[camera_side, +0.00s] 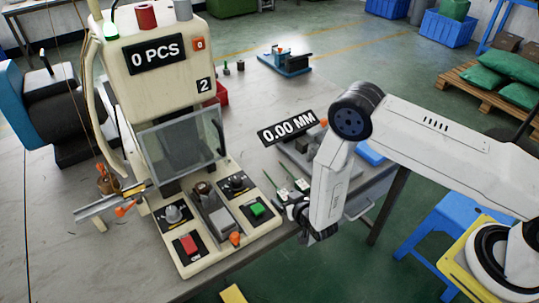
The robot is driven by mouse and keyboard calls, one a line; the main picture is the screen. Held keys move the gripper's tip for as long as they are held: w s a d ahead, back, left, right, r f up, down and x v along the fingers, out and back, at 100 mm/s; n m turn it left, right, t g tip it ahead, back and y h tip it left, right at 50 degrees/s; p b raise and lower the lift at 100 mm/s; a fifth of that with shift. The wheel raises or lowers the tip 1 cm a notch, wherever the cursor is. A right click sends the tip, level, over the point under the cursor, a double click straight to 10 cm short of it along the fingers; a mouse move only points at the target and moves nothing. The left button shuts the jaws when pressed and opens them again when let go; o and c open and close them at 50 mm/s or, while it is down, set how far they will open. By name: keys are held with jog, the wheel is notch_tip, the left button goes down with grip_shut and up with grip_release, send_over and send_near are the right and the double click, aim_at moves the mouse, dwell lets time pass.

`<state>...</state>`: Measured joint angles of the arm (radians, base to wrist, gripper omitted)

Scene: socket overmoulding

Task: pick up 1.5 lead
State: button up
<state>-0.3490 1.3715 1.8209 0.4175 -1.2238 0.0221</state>
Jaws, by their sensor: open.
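Two small pale leads with green on them lie side by side on the grey table, one the left lead (283,193) and the other the right lead (301,185). No marking that tells which is the 1.5 lead can be read.
A cream moulding machine (155,75) reading "0 PCS" stands left, its control base having a red button (189,244) and green button (257,209). A grey measuring device under a "0.00 MM" display (288,127) sits behind the leads. A blue fixture (287,62) stands farther back.

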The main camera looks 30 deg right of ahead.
grip_shut()
dwell(0.3)
jog(key=shift+r, duration=0.2)
jog(key=shift+r, duration=0.8)
jog(key=s+d+r, duration=0.2)
jog(key=s+r, duration=0.9)
jog(key=s, duration=0.3)
jog(key=shift+d, duration=0.15)
jog(key=shift+w, duration=0.1)
